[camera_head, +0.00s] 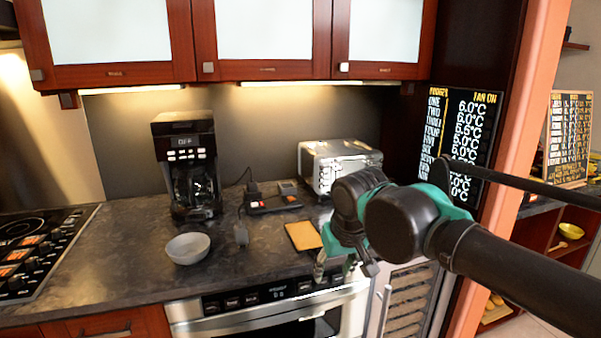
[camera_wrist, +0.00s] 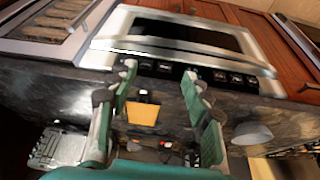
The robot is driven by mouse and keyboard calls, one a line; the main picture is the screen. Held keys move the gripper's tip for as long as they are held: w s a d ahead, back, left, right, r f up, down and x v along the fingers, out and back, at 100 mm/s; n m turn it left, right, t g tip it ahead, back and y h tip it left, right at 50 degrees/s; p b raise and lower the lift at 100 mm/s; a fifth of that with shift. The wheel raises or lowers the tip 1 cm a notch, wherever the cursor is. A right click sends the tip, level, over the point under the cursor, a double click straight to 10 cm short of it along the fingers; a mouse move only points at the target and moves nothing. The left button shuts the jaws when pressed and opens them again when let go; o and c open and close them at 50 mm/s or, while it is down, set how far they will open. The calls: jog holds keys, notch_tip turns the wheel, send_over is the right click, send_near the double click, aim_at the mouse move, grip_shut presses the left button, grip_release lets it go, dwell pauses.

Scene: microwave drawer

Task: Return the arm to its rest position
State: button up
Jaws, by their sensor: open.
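My gripper (camera_head: 335,270) hangs near the front edge of the counter, above the front of the microwave drawer, at the end of my dark and teal arm. In the wrist view its two teal fingers (camera_wrist: 162,85) are spread apart with nothing between the tips. The microwave drawer (camera_head: 270,305) has a steel front under the counter; it also shows in the wrist view (camera_wrist: 190,32), which looks upside down. Whether the drawer is fully closed I cannot tell, as my gripper and arm cover its right end.
A grey bowl (camera_head: 188,248), a coffee maker (camera_head: 186,165), a yellow-orange board (camera_head: 303,236), a dark scale-like device (camera_head: 272,200) and a silver toaster (camera_head: 338,163) stand on the counter (camera_head: 130,265). A cooktop (camera_head: 40,250) is at left. An orange post (camera_head: 530,130) stands behind my arm.

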jog(key=w+d+f+m, duration=0.1)
jog(key=d+f, duration=0.5)
jog(key=f, duration=0.3)
jog(key=w+d+f+m+h, duration=0.1)
jog(key=d+f, duration=0.4)
jog(key=f, duration=0.4)
jog(key=shift+w+d+f+m, duration=0.3)
jog(key=shift+d+f+m, duration=0.05)
jog(key=shift+m, duration=0.05)
dwell(1.8)
